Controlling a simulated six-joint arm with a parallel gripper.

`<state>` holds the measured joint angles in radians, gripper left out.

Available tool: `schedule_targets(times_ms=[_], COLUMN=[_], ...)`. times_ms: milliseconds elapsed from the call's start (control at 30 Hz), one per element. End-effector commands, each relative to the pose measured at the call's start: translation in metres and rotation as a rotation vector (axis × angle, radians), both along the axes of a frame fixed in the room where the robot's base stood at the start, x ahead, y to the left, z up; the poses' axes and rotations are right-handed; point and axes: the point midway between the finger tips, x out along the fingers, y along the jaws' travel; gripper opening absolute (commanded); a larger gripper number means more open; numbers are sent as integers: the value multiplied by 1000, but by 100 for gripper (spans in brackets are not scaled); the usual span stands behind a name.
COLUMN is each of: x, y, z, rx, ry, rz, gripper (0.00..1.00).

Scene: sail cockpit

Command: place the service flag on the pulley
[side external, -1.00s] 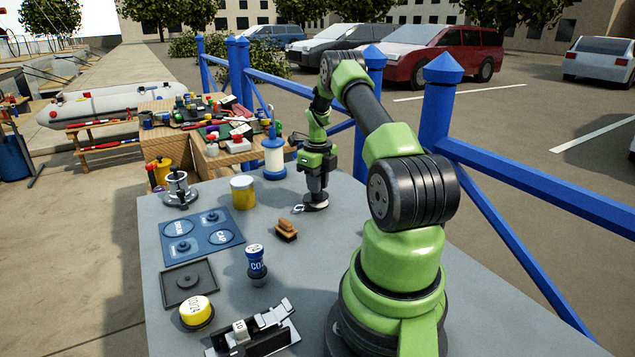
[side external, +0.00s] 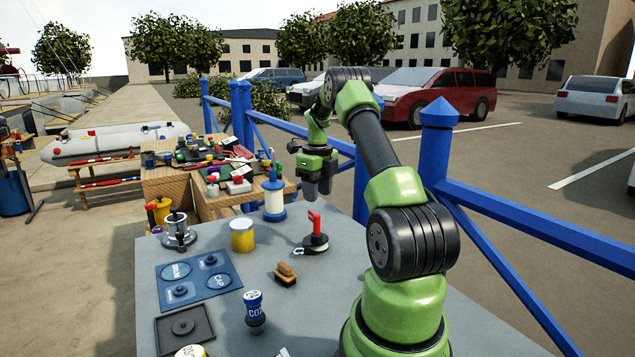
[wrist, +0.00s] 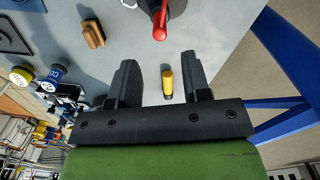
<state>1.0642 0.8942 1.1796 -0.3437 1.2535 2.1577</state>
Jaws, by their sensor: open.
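A red upright piece, which looks like the service flag (side external: 315,223), stands on a dark round body with a pale metal hook, which looks like the pulley (side external: 314,244). Both also show at the top of the wrist view, the red flag (wrist: 160,22) and the dark pulley (wrist: 176,6). My gripper (side external: 318,192) is open and empty above and behind the red piece, apart from it. In the wrist view my gripper's fingers (wrist: 158,62) are spread wide. How the flag's base meets the pulley is too small to tell.
A small yellow piece (wrist: 168,84) shows between the fingers in the wrist view. A wooden brush-like block (side external: 286,275), a yellow can (side external: 242,235), a white spool (side external: 274,199) and a blue mat (side external: 199,282) are nearby. Blue railing (side external: 437,160) runs behind the table.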

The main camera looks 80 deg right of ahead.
Motion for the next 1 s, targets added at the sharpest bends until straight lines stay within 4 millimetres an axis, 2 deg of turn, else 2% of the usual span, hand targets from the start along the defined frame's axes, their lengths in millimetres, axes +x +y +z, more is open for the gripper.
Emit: schedule_targets(times_ms=[33, 233, 367, 467, 500, 600, 667, 800, 900, 1000], x=[0, 5, 28, 52, 59, 67, 65, 45, 20, -8], y=[-1, 4, 33, 79, 102, 159, 193, 268, 312, 345], z=[9, 29, 60, 95, 109, 139, 154, 176, 181, 178], rx=[-4, -7, -44, -101, -128, -207, -262, -417, -551, -699], ry=[-1, -6, -41, -83, -102, -143, -167, -212, -236, -250], rz=[0, 38, 276, 610, 764, 1151, 1379, 1902, 2259, 2569], gripper=[44, 44, 44, 44, 44, 44, 44, 44, 44, 44])
